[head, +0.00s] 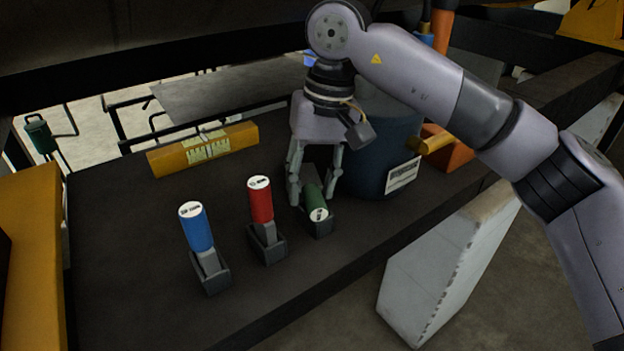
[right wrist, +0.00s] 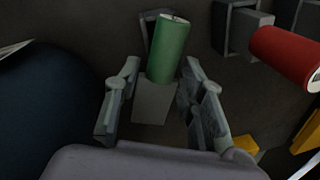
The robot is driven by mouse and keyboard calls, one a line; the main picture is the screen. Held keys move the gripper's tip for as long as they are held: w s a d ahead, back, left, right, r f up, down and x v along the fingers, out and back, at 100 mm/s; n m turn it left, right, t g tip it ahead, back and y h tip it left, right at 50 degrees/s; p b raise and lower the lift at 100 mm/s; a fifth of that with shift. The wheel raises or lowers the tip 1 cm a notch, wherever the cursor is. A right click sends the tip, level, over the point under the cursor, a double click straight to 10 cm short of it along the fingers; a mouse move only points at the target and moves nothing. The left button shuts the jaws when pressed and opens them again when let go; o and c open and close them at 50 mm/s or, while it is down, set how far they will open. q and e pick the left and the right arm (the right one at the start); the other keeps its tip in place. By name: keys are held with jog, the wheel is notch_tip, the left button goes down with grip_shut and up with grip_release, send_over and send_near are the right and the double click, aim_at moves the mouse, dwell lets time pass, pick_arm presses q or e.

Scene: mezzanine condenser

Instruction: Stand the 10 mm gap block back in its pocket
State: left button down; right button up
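A green-handled gap block lies tipped over, its green grip (head: 314,198) with the white end cap toward me, over or against a dark grey pocket (head: 321,228); its cap print is too small to read. In the right wrist view the green grip (right wrist: 169,52) points to the pocket (right wrist: 147,22), and its grey block part (right wrist: 152,100) lies nearer the gripper. My right gripper (head: 313,200) is open above it, pointing down. Its fingers (right wrist: 160,95) are on either side of the grey part, with gaps showing. My left gripper is not in view.
A red-handled block (head: 260,200) and a blue-handled block (head: 195,228) stand in grey pockets to the left. A dark blue drum (head: 385,150) stands close right of the gripper. A yellow bar (head: 203,149) lies behind. The dark bench (head: 130,270) is clear at front left.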

jog(key=o, duration=0.3)
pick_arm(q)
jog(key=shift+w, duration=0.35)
pick_arm(e)
jog(key=shift+o, duration=0.2)
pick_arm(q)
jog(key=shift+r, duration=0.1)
pick_arm(e)
jog(key=shift+r, duration=0.25)
jog(key=shift+w+d+r, duration=0.1)
jog(key=shift+r, duration=0.2)
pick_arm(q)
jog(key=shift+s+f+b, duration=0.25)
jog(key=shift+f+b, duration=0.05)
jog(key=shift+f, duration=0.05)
pick_arm(e)
notch_tip(320, 180, up, 11)
jog(key=d, duration=0.1)
jog(key=shift+d+r, duration=0.15)
jog(key=shift+d, duration=0.2)
jog(key=shift+w, duration=0.15)
